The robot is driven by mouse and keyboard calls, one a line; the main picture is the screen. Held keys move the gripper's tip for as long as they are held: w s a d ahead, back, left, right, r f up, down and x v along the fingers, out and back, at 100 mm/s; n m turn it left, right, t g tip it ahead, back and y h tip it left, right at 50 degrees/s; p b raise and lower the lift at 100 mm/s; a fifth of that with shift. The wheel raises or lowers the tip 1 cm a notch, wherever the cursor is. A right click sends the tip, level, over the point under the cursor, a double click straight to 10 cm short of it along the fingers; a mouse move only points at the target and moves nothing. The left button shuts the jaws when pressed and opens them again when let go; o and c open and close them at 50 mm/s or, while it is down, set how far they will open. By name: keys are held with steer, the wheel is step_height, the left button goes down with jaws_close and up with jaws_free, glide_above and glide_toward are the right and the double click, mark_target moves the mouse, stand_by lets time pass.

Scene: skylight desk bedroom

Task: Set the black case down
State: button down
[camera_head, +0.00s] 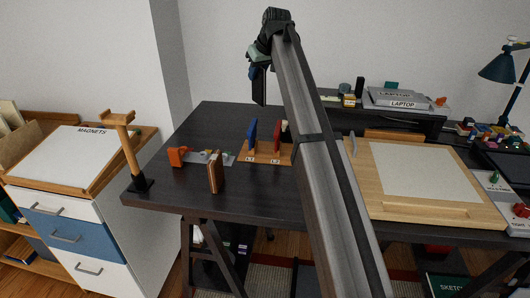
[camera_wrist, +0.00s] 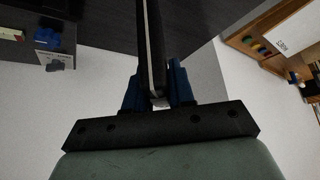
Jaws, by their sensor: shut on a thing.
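The black case (camera_head: 259,86) is a thin dark slab. It hangs upright from my gripper (camera_head: 253,70), above the dark desk (camera_head: 188,133) in the head view. In the wrist view, the case (camera_wrist: 152,45) stands edge-on between the two blue fingers of my gripper (camera_wrist: 158,88), which are shut on it. A pale strip runs along its edge. The case appears clear of the desk surface. My arm covers part of the desk's middle.
On the desk stand a wooden rack with blue (camera_head: 251,132) and red (camera_head: 275,136) upright pieces, a brown upright block (camera_head: 216,172) and an orange item (camera_head: 178,156). A wooden stand (camera_head: 131,150) rises at the left corner. A drawing board (camera_head: 430,178) lies right.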

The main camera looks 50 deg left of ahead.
steer(key=w+f, duration=0.1)
steer(key=f, duration=0.7)
steer(key=w+f, duration=0.2)
steer(key=f, duration=0.6)
steer(key=shift+w+d+f+n, duration=0.2)
steer(key=shift+w+f+n, duration=0.05)
steer(key=shift+f+n, duration=0.15)
steer(key=shift+f, duration=0.15)
steer(key=c, duration=1.2)
jaws_free()
steer(key=shift+c, duration=0.2)
steer(key=v, duration=1.2)
steer(key=shift+w, duration=0.2)
